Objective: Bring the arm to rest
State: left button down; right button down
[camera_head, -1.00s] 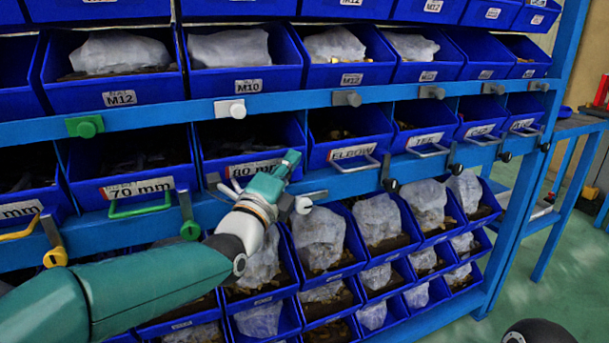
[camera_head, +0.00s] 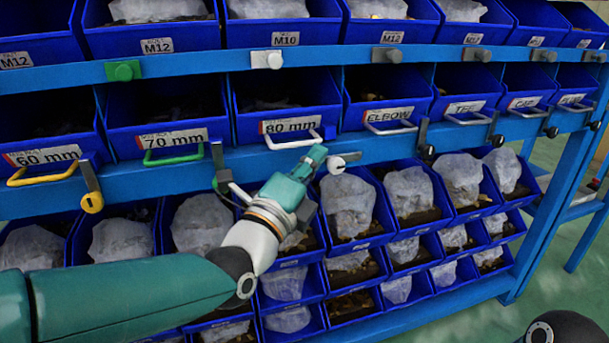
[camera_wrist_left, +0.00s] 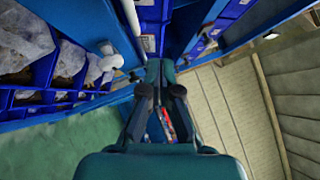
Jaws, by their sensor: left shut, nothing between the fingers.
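My left arm (camera_head: 140,295), green with a white and orange wrist, reaches in from the lower left in the head view. Its gripper (camera_head: 314,156) is shut and empty. In the picture it lies just below the white handle (camera_head: 293,140) of the 80 mm bin (camera_head: 285,107), in front of the rack; whether it touches the rack cannot be told. In the left wrist view the closed gripper (camera_wrist_left: 161,66) points away from the camera along the blue rack. My right gripper is not in view.
Blue bins on a blue rack (camera_head: 180,72) fill most of the head view. A green handle (camera_head: 172,152), a yellow handle (camera_head: 42,175) and an ELBOW bin (camera_head: 385,103) flank the 80 mm bin. Lower bins (camera_head: 352,215) hold bagged parts. Green floor (camera_head: 545,245) is open at right.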

pick_arm(q)
jog(key=w+a+f+n+g+y, duration=0.1)
jog(key=a+f+n+g+y, duration=0.3)
jog(key=f, duration=1.2)
jog(key=w+a+f+g+y, duration=0.1)
jog(key=a+f, duration=0.5)
jog(key=f, duration=0.9)
jog(key=s+a+f+n+g, duration=0.2)
jog(key=s+f+n+g, duration=0.2)
jog(key=f, duration=0.8)
jog(key=s+d+f+n+g, duration=0.1)
jog(key=s+f+n+g, duration=0.9)
jog(key=s+f, duration=0.85)
jog(key=s+r+n, duration=0.1)
jog(key=s+n, duration=0.5)
jog(key=n, duration=0.4)
notch_tip(320, 180, up, 35)
jog(key=p, duration=3.4)
jog(key=shift+s+d+n+t+p, duration=0.15)
jog(key=shift+d+n+t+p, duration=0.15)
jog(key=shift+d, duration=0.1)
